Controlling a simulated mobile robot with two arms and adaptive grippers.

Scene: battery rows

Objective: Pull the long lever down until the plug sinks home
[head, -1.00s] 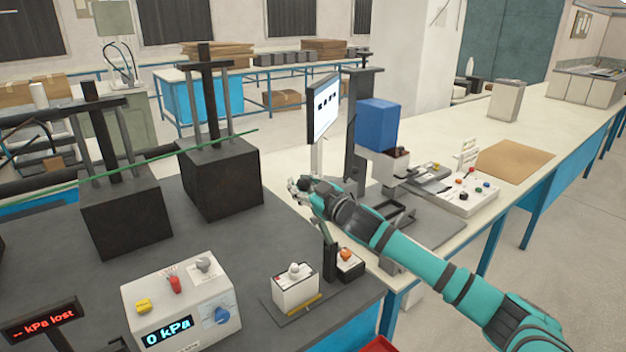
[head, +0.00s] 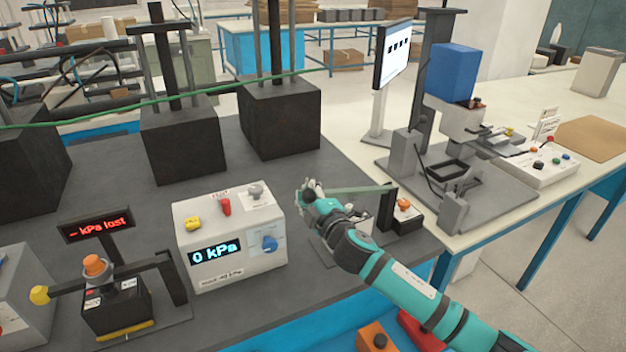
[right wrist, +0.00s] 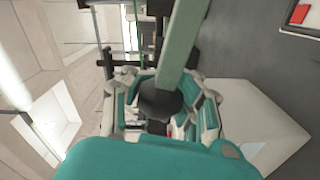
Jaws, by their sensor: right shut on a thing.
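The long grey-green lever (head: 362,189) runs nearly level to the left from a black post (head: 388,208) on the right of the bench. My right gripper (head: 310,196) is shut on its outer end. In the right wrist view, the lever (right wrist: 181,45) comes down from the top to a dark knob (right wrist: 160,101) between the fingers of my right gripper (right wrist: 162,115). A pale box (head: 360,223) stands below the lever, mostly behind my right arm. The plug at this station is hidden, so its depth cannot be told. My left gripper is out of view.
A white meter box (head: 230,240) reading 0 kPa stands left of my gripper. An orange button (head: 404,203) sits right of the post. Black blocks stand behind.

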